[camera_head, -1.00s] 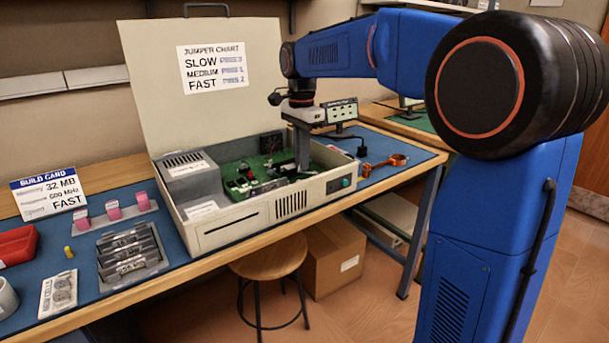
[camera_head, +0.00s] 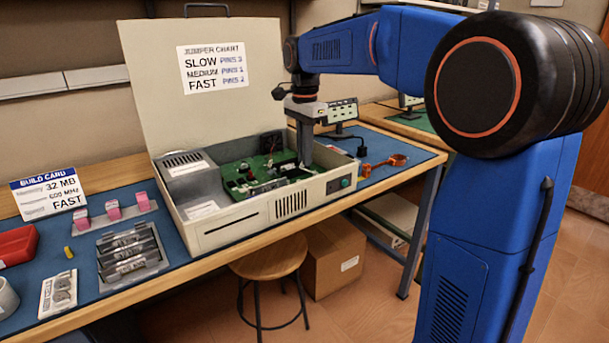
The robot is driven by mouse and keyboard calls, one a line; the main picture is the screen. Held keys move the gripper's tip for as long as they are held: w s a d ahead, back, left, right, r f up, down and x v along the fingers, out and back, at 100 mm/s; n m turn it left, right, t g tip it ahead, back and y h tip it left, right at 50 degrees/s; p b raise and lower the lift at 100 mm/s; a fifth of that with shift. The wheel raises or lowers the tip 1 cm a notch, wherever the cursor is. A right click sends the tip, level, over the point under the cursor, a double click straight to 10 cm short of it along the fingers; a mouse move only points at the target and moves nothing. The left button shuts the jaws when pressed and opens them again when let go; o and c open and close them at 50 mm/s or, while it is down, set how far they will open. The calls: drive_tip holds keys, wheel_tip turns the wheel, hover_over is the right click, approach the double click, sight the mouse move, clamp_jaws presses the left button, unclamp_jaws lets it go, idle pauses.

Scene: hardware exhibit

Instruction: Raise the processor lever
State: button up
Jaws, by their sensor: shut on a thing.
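The open beige computer case (camera_head: 235,228) stands on the workbench with its lid raised behind it. Inside, the green circuit board (camera_head: 240,174) carries dark and red parts. My gripper (camera_head: 306,164) reaches down into the right side of the case, its fingertips low near the board. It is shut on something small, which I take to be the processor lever. The lever itself is too small and too hidden by the fingers to make out, so its angle cannot be told.
The case walls and grey power supply box (camera_head: 190,178) surround the board. An orange tool (camera_head: 385,164) and small display (camera_head: 340,112) are on the right.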

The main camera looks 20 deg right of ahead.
drive_tip(key=shift+w+d+r, duration=0.15)
drive_tip(key=shift+d+r, duration=0.25)
drive_tip(key=shift+d, duration=0.1)
idle(0.4)
drive_tip(key=o, duration=0.4)
drive_tip(key=shift+o, duration=0.2)
drive_tip(key=shift+s+a+r, duration=0.1)
drive_tip(key=shift+a+r, duration=0.15)
drive_tip(key=shift+r, duration=0.9)
drive_tip(key=shift+s+a+r, duration=0.1)
drive_tip(key=shift+a+r, duration=0.1)
drive_tip(key=shift+r, duration=1)
drive_tip(key=shift+s+a+r, duration=0.1)
drive_tip(key=shift+a+r, duration=0.15)
drive_tip(key=shift+r, duration=0.9)
drive_tip(key=s+d+f+n+t, duration=0.1)
drive_tip(key=s+f+n, duration=0.3)
drive_tip(key=s+f, duration=0.3)
drive_tip(key=s+d+f+n+t, duration=0.2)
drive_tip(key=s+f+n, duration=0.3)
drive_tip(key=s, duration=1)
drive_tip(key=s+d+f+n+t, duration=0.1)
drive_tip(key=s+f+n, duration=0.4)
drive_tip(key=s+f, duration=0.5)
drive_tip(key=shift+s+d+t, duration=0.4)
drive_tip(key=shift+s+d, duration=0.2)
drive_tip(key=shift+s, duration=0.35)
